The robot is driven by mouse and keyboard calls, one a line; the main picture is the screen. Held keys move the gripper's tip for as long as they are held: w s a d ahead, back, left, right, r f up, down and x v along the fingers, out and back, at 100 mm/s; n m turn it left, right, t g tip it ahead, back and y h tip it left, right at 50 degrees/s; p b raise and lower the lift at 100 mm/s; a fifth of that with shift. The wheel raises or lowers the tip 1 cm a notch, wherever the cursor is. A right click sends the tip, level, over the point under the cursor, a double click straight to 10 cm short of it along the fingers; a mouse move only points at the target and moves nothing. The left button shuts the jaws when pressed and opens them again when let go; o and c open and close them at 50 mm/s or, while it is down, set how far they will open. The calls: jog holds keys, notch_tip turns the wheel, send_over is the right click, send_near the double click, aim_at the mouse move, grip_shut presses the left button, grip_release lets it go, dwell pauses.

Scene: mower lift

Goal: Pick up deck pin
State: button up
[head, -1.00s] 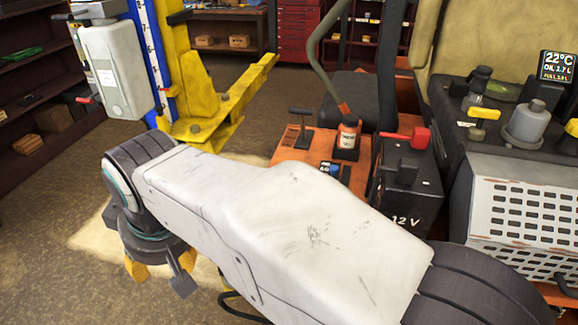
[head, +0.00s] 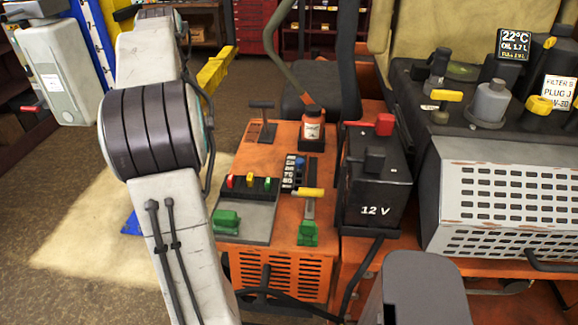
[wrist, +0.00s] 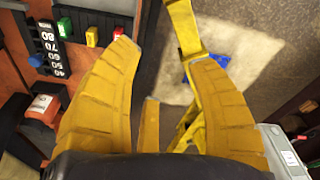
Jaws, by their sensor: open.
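I cannot say for sure which part is the deck pin. A black T-handled part (head: 262,118) stands upright on the orange console (head: 262,160), and a yellow-handled lever (head: 310,200) rises from a green base nearer the front. In the wrist view, my gripper (wrist: 163,55) is open and empty, its yellow fingers spread over the floor and a yellow lift arm (wrist: 187,30). The console's edge is to the left of the fingers. In the head view, my arm rises at the left and my fingers cannot be made out.
A black 12 V battery box (head: 372,178) and a white perforated cover (head: 508,195) stand to the right.

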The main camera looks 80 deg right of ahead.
jog(key=s+d+f+m, duration=0.3)
jog(key=s+d+f, duration=0.1)
jog(key=s+d, duration=0.75)
jog(key=m+y, duration=0.1)
jog(key=m, duration=0.2)
send_over(300, 160)
notch_tip(300, 160, down, 3)
jog(key=shift+w+r+g+b, duration=0.1)
jog(key=shift+g+b, duration=0.25)
jog(key=shift+g, duration=0.05)
jog(key=shift+d+f, duration=0.1)
jog(key=shift+f, duration=0.3)
jog(key=shift+f+b, duration=1.05)
jog(key=shift+f, duration=2.1)
jog(key=shift+o, duration=0.2)
grip_shut()
